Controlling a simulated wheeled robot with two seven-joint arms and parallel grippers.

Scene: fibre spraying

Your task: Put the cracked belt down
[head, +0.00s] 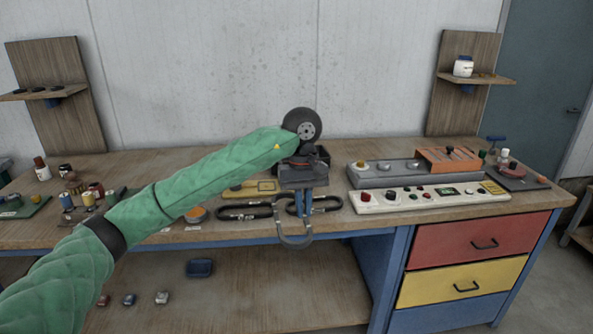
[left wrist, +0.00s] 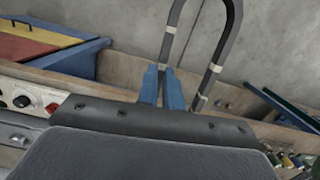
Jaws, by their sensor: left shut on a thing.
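My left gripper (head: 303,203) points down at the front edge of the workbench. Its blue fingers (left wrist: 163,88) are shut on a dark belt loop (head: 294,242). The loop hangs below the fingers in front of the bench edge. In the left wrist view the held belt (left wrist: 233,35) is a long dark loop with pale bands. I cannot make out cracks on it. Another dark belt (head: 238,217) lies on the bench just left of the gripper. A further dark loop (head: 336,208) shows right beside the fingers, partly hidden by them. My right gripper is out of view.
A pale control panel (head: 405,201) with knobs lies on the workbench (head: 170,237) to the right. Behind it is a grey unit (head: 392,175). Spools and jars (head: 82,192) crowd the left. A yellow-framed piece (head: 266,187) lies behind the belts. A blue tray (head: 200,268) sits on the lower shelf.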

